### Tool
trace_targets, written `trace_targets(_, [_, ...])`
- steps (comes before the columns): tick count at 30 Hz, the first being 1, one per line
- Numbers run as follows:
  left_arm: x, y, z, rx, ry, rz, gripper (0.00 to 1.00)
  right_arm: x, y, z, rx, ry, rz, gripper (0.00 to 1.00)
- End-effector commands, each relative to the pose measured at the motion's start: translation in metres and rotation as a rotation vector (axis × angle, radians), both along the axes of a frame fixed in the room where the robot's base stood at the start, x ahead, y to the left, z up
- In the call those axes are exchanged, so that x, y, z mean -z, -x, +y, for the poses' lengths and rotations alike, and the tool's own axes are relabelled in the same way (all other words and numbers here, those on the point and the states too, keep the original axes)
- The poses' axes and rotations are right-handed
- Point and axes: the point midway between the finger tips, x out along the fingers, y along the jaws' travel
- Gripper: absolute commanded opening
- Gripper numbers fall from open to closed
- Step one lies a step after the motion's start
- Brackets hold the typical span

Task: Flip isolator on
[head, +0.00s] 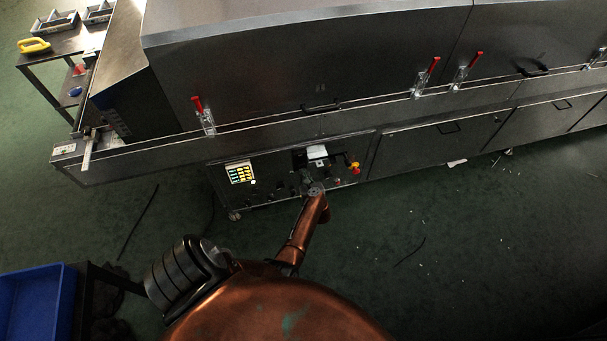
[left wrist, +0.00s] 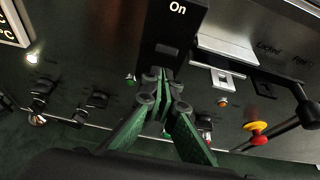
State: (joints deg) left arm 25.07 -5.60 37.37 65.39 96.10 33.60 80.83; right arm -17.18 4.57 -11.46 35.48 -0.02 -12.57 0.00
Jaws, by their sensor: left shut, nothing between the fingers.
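A black block marked "On" (left wrist: 172,28), apparently the isolator, stands out from the dryer's control panel (left wrist: 110,58) at the top middle of the left wrist view. My left gripper (left wrist: 163,80) has green fingers that are shut and empty. Its tips are at the lower end of the block; I cannot tell whether they touch it. In the head view my left arm reaches up to the control panel (head: 270,188), and the wrist hides the fingers. My right gripper is not in view.
On the panel are several black knobs (left wrist: 97,99), a red and yellow knob (left wrist: 257,132) and a lit display (head: 240,173). A black bar and a silver latch (left wrist: 224,78) are right of the block. A blue crate (head: 37,300) is at lower left. The green floor before the dryer is mostly clear.

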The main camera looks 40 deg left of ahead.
Motion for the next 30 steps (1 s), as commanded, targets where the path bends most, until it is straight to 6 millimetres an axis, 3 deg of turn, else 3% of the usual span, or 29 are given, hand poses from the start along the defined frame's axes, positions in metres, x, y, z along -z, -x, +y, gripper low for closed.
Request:
trace_targets(5, [-0.011, -0.001, 0.0, 0.0, 0.0, -0.002, 0.0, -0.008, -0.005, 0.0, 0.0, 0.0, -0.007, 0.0])
trace_targets(20, [-0.017, -0.001, -0.001, 0.0, 0.002, -0.003, 0.0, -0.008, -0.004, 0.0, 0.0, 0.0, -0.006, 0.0])
trace_targets(30, [-0.073, -0.002, 0.001, -0.003, -0.003, -0.009, 0.0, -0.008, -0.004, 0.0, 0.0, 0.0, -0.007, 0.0])
